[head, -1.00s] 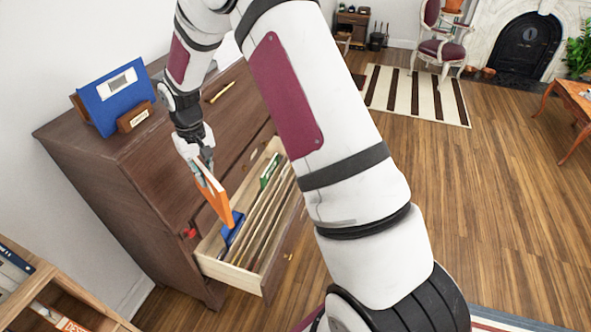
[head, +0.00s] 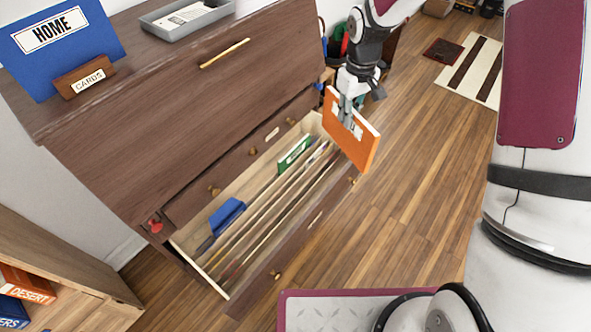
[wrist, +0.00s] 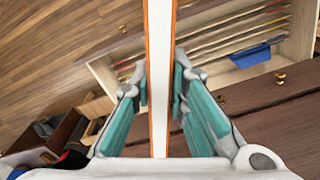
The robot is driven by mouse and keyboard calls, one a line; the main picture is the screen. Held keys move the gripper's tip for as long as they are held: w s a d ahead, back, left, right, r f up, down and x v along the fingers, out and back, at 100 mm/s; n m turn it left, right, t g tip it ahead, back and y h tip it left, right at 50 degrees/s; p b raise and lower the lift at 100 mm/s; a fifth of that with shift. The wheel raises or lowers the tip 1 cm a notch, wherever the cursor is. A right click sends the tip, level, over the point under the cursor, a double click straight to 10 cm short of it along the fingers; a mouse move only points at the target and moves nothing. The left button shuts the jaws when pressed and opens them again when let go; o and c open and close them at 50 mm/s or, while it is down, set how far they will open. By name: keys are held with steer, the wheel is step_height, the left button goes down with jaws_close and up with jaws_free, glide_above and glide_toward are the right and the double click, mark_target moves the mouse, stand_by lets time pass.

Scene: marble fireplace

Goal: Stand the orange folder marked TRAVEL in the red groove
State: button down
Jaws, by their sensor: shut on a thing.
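My gripper (head: 347,108) is shut on the orange folder (head: 362,152), holding it upright by its upper part. In the head view the folder hangs at the right end of the open drawer (head: 223,287), in front of that corner. The white lettering on its face is too small to read. In the wrist view the folder (wrist: 159,100) shows edge-on between the two teal-padded fingers (wrist: 160,95). The drawer has several long, thin dividers with narrow grooves between them. I cannot tell for certain which groove is red.
A blue folder (head: 227,214) leans at the drawer's left end, and a green one (head: 294,153) stands near its back. A blue HOME folder (head: 85,50), CARDS holder (head: 86,77) and grey tray (head: 185,18) are on the cabinet top. The floor (head: 430,190) to the right is clear.

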steer(key=a+f+n+b, duration=0.5)
steer(key=f+n+b, duration=0.2)
steer(key=f+b, duration=0.4)
steer(key=a+f+n+b, duration=0.5)
steer(key=f+n+b, duration=0.3)
steer(key=f+b, duration=0.4)
steer(key=a+f+n+b, duration=0.6)
steer(key=f+b, duration=0.5)
steer(key=f, duration=0.2)
steer(key=shift+n, duration=0.8)
steer(key=shift+r, duration=0.1)
steer(key=shift+f+b, duration=0.6)
steer(key=shift+f, duration=0.6)
